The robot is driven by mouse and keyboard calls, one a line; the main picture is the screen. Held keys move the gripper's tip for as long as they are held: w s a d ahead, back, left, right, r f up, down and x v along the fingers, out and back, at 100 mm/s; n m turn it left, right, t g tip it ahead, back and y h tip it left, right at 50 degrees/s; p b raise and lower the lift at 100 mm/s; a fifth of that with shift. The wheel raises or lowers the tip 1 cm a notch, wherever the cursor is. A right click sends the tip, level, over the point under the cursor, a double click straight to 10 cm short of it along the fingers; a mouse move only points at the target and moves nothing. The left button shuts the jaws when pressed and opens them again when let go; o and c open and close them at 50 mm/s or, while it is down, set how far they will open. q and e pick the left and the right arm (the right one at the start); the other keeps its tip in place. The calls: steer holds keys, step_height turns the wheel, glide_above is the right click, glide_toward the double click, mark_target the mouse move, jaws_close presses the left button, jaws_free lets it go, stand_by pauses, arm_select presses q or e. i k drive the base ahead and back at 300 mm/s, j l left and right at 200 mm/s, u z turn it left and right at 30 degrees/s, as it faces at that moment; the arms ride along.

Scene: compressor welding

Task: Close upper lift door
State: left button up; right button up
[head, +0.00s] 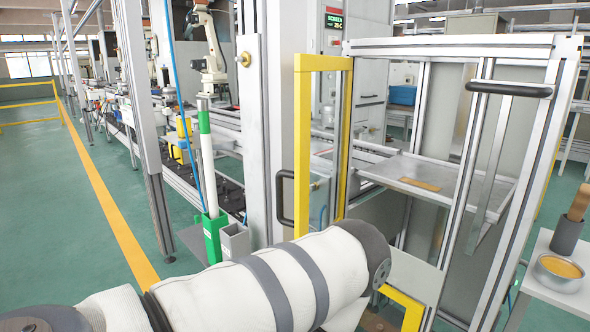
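A yellow-framed door panel (303,140) stands upright at the middle, left of the shelf bay. A black upright handle (284,197) shows beside its left edge. To the right, an aluminium frame (467,160) with a black bar handle (510,88) near its top stands slanted in front of the bay. I cannot tell which of these is the upper lift door. A lower yellow frame piece (405,308) is partly hidden behind my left arm. My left arm crosses the lower front, its elbow joint below the yellow frame. Neither gripper shows.
A metal shelf (425,172) with a tan piece on it is inside the bay. A small white table (545,290) at the lower right holds a metal bowl (558,272) and a dark cup. Green floor is clear at left.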

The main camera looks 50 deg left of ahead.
mark_target(305, 64)
steer(key=k+j, duration=0.1)
steer(key=j, duration=0.7)
steer(key=k+j, duration=0.1)
steer(key=j, duration=0.65)
steer(key=k+j+u, duration=0.1)
steer(key=j, duration=0.7)
